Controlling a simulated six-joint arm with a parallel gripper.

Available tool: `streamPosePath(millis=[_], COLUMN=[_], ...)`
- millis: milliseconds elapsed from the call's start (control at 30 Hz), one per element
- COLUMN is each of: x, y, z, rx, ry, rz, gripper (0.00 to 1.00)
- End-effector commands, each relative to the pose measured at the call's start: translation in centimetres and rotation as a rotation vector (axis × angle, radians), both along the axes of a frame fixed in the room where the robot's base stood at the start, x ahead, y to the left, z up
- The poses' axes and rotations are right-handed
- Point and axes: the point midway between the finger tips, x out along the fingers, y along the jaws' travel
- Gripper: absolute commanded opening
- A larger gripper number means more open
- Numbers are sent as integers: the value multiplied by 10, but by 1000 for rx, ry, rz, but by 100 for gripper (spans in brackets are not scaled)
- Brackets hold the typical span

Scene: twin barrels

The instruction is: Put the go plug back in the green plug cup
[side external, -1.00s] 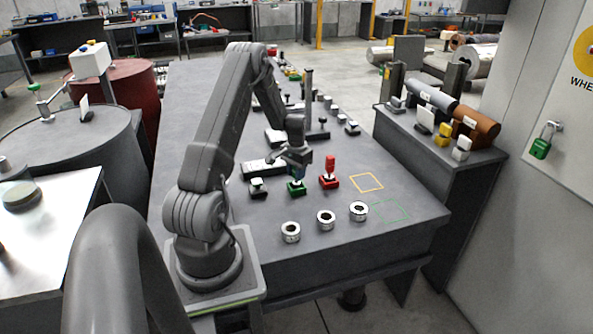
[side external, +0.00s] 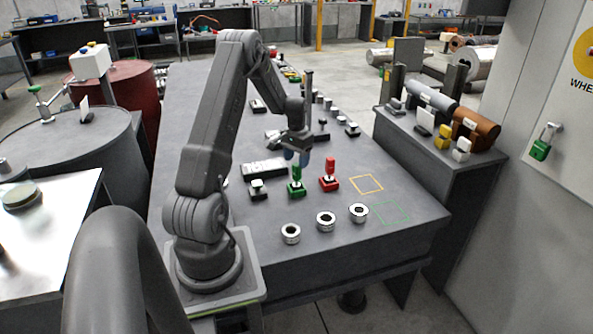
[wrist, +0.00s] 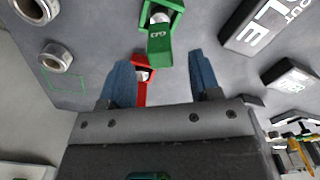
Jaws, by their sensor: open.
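The green go plug (side external: 297,172) stands upright in the green plug cup (side external: 296,190), with a pale part between handle and cup. In the wrist view the lettered plug (wrist: 159,45) sits in the green cup (wrist: 175,14), ahead of my fingertips. My gripper (side external: 297,157) is above the plug and apart from it. Its two blue fingers (wrist: 160,75) are spread and empty in the wrist view.
A red plug (side external: 330,165) stands in a red cup (side external: 329,183) just to the right. Several metal rings (side external: 326,221) lie near the front edge. A labelled dark block (side external: 264,168) lies behind left. Yellow (side external: 366,184) and green (side external: 390,212) outlined squares are empty.

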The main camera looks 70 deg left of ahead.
Motion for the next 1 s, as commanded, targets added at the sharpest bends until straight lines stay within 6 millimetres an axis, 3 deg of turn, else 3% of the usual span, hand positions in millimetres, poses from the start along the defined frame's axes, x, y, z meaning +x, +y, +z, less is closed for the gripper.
streamPosePath(millis=[200, 400, 1000], x=[1, 0, 1], y=[1, 0, -1], z=[48, 71, 77], rx=[4, 1, 0], ry=[-2, 0, -1], rz=[0, 0, -1], gripper=[57, 57, 57])
